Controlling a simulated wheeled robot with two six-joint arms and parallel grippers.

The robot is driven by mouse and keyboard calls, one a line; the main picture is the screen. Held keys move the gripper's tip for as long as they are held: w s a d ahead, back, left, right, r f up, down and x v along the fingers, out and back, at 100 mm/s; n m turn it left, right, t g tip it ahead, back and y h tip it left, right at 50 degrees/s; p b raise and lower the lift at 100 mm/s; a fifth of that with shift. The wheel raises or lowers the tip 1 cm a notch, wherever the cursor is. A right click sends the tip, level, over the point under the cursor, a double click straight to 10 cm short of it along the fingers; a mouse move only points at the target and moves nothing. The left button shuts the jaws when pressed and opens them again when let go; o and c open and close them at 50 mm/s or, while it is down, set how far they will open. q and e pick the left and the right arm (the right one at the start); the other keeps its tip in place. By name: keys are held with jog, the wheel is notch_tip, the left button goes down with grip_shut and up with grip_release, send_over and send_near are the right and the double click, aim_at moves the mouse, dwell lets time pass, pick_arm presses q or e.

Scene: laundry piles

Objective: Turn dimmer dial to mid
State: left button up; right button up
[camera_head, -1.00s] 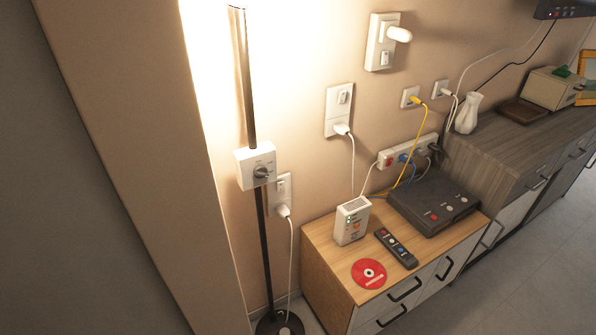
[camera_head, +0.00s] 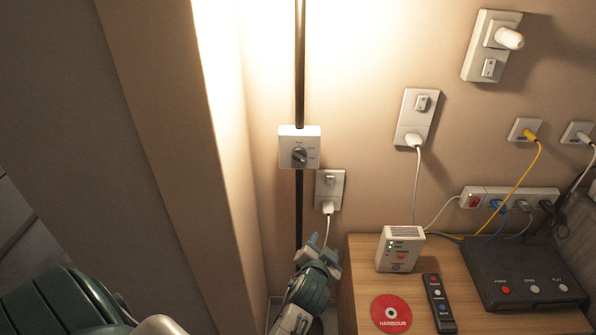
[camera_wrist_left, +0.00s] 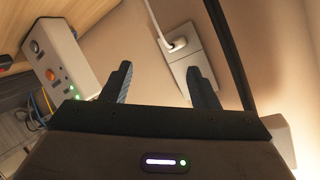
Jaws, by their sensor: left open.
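The dimmer box (camera_head: 299,147) is a white plate fixed on a dark lamp pole, with a dark grey dial (camera_head: 299,156) at its middle. In the head view the dial's pointer setting is too small to read surely. My left gripper (camera_head: 320,249) is below the box and slightly to its right, apart from it. In the left wrist view its two dark fingers (camera_wrist_left: 158,84) are spread with nothing between them. The dark pole (camera_wrist_left: 230,52) shows right of the fingers there. The dial's face is not visible in that view. My right gripper is not in view.
A wall socket with a white plug (camera_head: 329,190) is just above my left gripper. A wooden cabinet (camera_head: 360,290) at right holds a white box (camera_head: 400,249), a remote (camera_head: 437,303), a red disc (camera_head: 391,313) and a black device (camera_head: 525,275). A wall corner (camera_head: 190,180) stands at left.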

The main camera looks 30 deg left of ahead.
pick_arm(q)
notch_tip(320, 180, up, 13)
jog(key=s+a+n+t+y+b, duration=0.1)
jog(key=s+a+n+t+y, duration=0.1)
jog(key=y, duration=0.1)
jog(key=n+y, duration=0.1)
jog(key=y, duration=0.1)
send_near(298, 160)
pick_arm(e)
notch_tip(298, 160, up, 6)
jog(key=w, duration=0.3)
pick_arm(q)
jog(key=x, duration=0.7)
jog(key=shift+w+a+p, duration=0.15)
jog(key=shift+p, duration=0.2)
jog(key=shift+w+a+f, duration=0.1)
jog(key=shift+w+a, duration=0.2)
jog(key=shift+w, duration=0.2)
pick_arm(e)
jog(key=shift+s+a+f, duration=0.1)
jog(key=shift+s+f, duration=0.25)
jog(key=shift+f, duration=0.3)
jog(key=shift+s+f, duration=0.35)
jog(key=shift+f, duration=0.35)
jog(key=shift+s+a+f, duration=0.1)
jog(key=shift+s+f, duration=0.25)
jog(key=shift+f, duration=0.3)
